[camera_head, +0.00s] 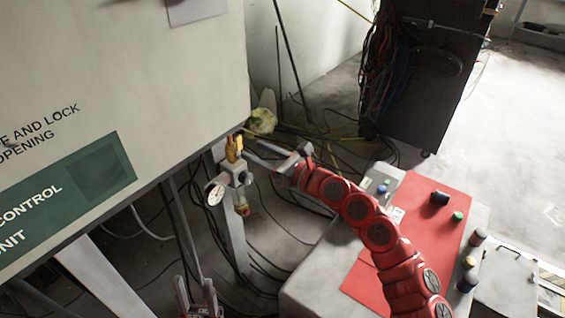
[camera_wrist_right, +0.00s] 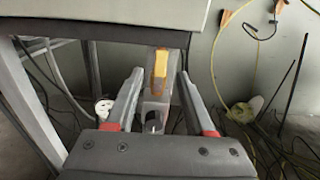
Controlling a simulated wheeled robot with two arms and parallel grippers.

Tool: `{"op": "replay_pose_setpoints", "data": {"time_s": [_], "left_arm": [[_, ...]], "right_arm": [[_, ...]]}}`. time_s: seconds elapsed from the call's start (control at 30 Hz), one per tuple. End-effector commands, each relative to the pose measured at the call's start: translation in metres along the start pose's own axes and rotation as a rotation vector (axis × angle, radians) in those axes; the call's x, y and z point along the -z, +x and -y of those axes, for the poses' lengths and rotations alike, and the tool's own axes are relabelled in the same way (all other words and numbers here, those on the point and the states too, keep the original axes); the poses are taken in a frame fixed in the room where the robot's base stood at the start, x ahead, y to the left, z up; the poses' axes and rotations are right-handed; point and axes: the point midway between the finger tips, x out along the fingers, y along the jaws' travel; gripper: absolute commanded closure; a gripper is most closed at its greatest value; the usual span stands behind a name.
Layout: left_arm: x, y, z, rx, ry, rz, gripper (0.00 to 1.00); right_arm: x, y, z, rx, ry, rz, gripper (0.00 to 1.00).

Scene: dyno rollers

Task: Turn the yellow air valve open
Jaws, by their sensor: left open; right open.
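The yellow air valve handle (camera_head: 234,148) stands upright on a metal fitting under the left cabinet, above a round white gauge (camera_head: 215,194). It also shows in the right wrist view (camera_wrist_right: 160,68), between my fingers in the picture. My right gripper (camera_head: 253,151) is open, just right of the valve, with its fingers pointing at it; in its wrist view (camera_wrist_right: 160,76) the fingers lie either side of the handle. I cannot tell whether they touch it. My left gripper (camera_head: 198,295) is open and low at the bottom edge, well below the valve.
A large control cabinet (camera_head: 130,80) fills the upper left, overhanging the valve. A table with a red mat (camera_head: 365,285) and several small cylinders stands at the right. Cables (camera_head: 290,232) lie on the floor. A dark rack (camera_head: 415,90) stands behind.

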Motion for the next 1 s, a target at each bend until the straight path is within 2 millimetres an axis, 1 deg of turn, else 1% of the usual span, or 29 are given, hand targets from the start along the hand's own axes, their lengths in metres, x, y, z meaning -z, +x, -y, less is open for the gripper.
{"op": "replay_pose_setpoints", "data": {"time_s": [0.03,0.1,0.2,0.3,0.4,0.6,1.0], "left_arm": [[0.000,0.000,0.000,0.000,0.000,0.000,0.50],[0.000,0.000,0.000,0.000,0.000,0.000,0.50],[0.000,0.000,0.000,0.000,0.000,0.000,0.50],[0.000,-0.001,0.000,0.000,0.000,0.000,0.50],[0.000,-0.001,0.000,0.000,0.000,0.000,0.50],[0.000,-0.001,0.000,0.000,0.000,0.000,0.50],[0.000,-0.001,0.000,0.000,0.000,0.000,0.50]], "right_arm": [[0.003,-0.015,0.002,0.005,-0.001,-0.005,0.46],[0.002,-0.030,0.002,0.005,-0.002,-0.003,0.46],[0.001,-0.048,0.001,0.004,-0.002,-0.001,0.46],[0.001,-0.061,0.002,0.005,-0.001,0.000,0.46],[0.001,-0.070,0.001,0.004,0.001,0.000,0.46],[0.001,-0.076,0.000,0.001,0.000,0.000,0.46],[0.001,-0.076,0.000,-0.001,0.007,0.000,0.46]]}}
